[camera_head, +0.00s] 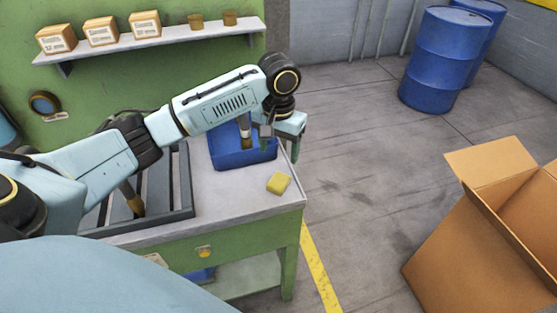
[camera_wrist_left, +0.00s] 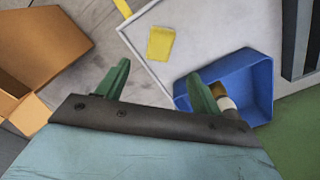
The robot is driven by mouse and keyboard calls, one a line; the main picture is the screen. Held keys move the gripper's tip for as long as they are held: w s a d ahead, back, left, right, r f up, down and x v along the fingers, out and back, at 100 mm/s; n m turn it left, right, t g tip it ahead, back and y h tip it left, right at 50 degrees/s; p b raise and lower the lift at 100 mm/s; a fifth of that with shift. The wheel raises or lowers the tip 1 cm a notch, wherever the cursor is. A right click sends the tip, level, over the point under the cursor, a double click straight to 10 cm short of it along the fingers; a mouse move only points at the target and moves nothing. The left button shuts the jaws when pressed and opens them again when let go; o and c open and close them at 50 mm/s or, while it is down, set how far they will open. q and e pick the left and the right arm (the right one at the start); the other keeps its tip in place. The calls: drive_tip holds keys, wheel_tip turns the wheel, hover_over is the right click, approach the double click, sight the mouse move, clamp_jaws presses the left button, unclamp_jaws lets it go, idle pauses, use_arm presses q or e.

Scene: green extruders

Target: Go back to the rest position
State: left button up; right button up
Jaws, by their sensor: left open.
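My left arm reaches in from the left over the workbench in the head view. My left gripper (camera_head: 281,143) hangs above the right part of the bench, beside the blue bin. In the left wrist view its two green fingers (camera_wrist_left: 158,88) are spread wide with nothing between them. The right gripper is in neither view.
A blue bin (camera_head: 262,156) on the bench (camera_head: 222,207) holds a brown-and-white item. A yellow sponge-like block (camera_head: 279,183) lies near the bench's right edge. A dark slatted tray (camera_head: 182,187) is at left. An open cardboard box (camera_head: 450,240) and blue barrels (camera_head: 437,60) stand on the floor.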

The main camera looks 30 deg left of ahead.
use_arm(q)
drive_tip(key=shift+r, duration=0.55)
drive_tip(key=shift+f, duration=0.1)
